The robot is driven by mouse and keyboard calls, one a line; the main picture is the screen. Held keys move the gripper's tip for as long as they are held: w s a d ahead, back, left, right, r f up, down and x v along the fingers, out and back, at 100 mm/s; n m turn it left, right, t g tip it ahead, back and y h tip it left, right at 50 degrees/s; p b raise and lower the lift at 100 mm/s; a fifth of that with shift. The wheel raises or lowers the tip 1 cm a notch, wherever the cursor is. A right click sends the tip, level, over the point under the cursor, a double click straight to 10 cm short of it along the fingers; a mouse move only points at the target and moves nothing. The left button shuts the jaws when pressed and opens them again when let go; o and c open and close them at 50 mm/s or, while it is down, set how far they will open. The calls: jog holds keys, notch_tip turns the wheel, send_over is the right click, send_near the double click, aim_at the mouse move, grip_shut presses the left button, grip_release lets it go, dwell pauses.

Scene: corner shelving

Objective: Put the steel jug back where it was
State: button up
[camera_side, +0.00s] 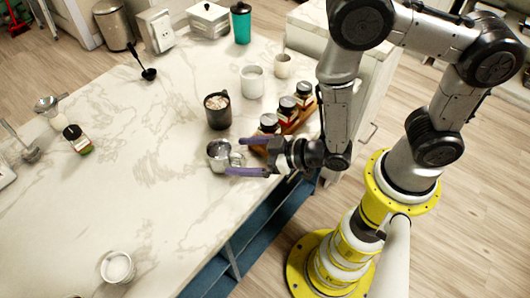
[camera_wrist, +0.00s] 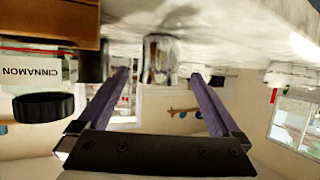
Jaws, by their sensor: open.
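The steel jug (camera_side: 217,155) stands upright on the marble counter, near its right edge, with its handle toward my gripper. It also shows in the wrist view (camera_wrist: 160,60), which is upside down, as a shiny metal body between the fingertips. My gripper (camera_side: 234,156) is open and held low and roughly level, its purple fingers reaching left from the counter edge. In the wrist view my gripper (camera_wrist: 160,76) has one finger to each side of the jug's outline. The fingertips are at or just short of the jug's body; I cannot tell whether they touch it.
A dark mug (camera_side: 217,112) stands just behind the jug. A wooden rack (camera_side: 300,122) with spice jars (camera_side: 287,108) is close behind my gripper. A white mug (camera_side: 252,82) and teal tumbler (camera_side: 241,24) stand farther back.

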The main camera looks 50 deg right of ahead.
jog(key=v, duration=0.7)
jog(key=w+d+r+m+g+h, duration=0.25)
jog(key=d+r+g, duration=0.2)
jog(key=r, duration=0.75)
jog(key=s+d+r+m+g+h, duration=0.1)
jog(key=s+d+r, duration=0.3)
jog(key=s+d, duration=0.1)
jog(key=s+d+r+m+g+h, duration=0.1)
jog(key=s+d+r, duration=0.3)
jog(key=s, duration=0.3)
jog(key=shift+s+d, duration=0.4)
